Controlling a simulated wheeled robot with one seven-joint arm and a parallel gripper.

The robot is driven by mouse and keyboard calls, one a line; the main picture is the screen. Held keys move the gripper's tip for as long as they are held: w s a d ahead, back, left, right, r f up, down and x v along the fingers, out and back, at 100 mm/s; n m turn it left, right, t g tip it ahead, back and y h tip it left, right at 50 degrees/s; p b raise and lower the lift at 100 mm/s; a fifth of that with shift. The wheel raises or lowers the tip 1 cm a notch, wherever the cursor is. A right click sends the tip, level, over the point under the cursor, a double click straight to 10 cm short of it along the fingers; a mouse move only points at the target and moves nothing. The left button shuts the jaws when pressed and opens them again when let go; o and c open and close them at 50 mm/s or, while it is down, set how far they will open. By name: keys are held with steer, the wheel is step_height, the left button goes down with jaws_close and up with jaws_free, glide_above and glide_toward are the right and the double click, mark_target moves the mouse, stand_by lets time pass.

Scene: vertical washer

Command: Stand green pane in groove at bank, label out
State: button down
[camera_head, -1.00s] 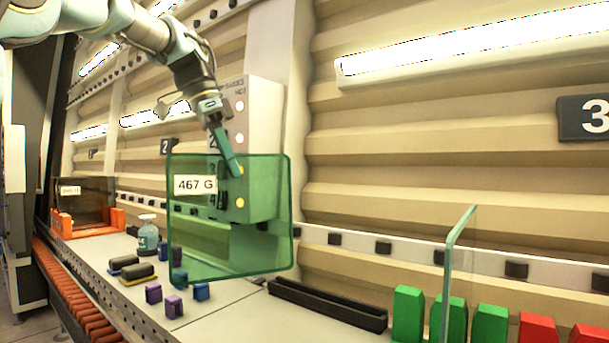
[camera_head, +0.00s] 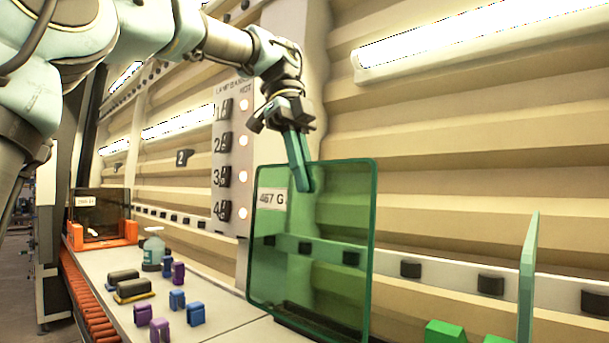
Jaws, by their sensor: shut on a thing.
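My gripper (camera_head: 302,180) is shut on the top edge of a clear green pane (camera_head: 330,215). The pane is upright and slightly tilted in the picture, with a white "467 G" label (camera_head: 271,199) at its upper left, readable from my side. Its lower edge overlaps a black grooved rail (camera_head: 312,325) on the bench; I cannot tell whether it touches the rail. A second greenish pane (camera_head: 528,280) stands nearly edge-on at the right, by green blocks (camera_head: 445,332) cut off by the frame.
A spray bottle (camera_head: 153,252), black-and-yellow pads (camera_head: 130,288) and several small purple and blue blocks (camera_head: 195,313) sit on the bench at left. An orange holder (camera_head: 100,238) with a dark pane stands behind. A numbered panel (camera_head: 232,150) is on the wall.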

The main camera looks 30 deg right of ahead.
steer(key=shift+w+d+f+p, duration=0.5)
steer(key=shift+d+p, duration=0.4)
steer(key=shift+d, duration=0.75)
steer(key=shift+w+d+f+p, duration=0.35)
steer(key=shift+d+f+p, duration=0.45)
steer(key=shift+d, duration=0.85)
steer(key=shift+w+d+f+p, duration=0.45)
steer(key=shift+d+p, duration=0.55)
steer(key=shift+d, duration=0.65)
steer(key=shift+f, duration=0.1)
steer(key=shift+a+f+b, duration=0.2)
steer(key=shift+f+b, duration=0.7)
steer(key=shift+f, duration=0.55)
steer(key=c, duration=0.9)
jaws_free()
steer(key=shift+f, duration=0.1)
steer(key=shift+w, duration=0.1)
